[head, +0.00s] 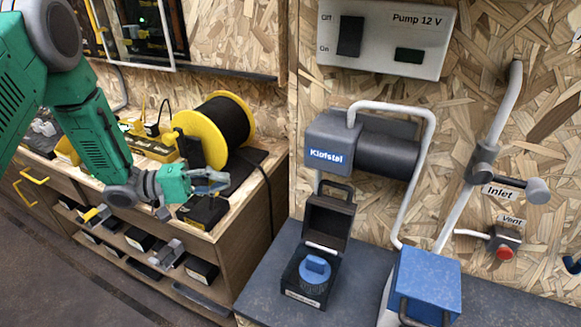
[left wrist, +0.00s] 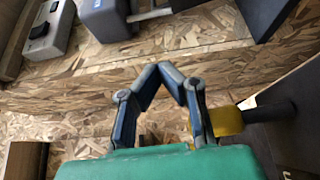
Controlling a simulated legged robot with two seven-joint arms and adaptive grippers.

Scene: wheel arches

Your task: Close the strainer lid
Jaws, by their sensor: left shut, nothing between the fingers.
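The strainer (head: 304,276) is a small dark box on the grey shelf, with a blue round cap inside. Its dark lid (head: 328,221) stands open and upright at the back, with a handle loop on top. My left gripper (head: 222,182) is to the left of the strainer, in front of the yellow spool and above the wooden cabinet, apart from the lid. Its fingers are shut and empty; the fingertips (left wrist: 160,70) meet in the left wrist view. My right gripper is not in view.
A Klofstol pump (head: 360,143) with white pipes is mounted above the strainer. A blue box (head: 425,280) stands right of it. The inlet valve (head: 484,160) and red vent knob (head: 503,252) are further right. A yellow cable spool (head: 215,130) sits on the cabinet.

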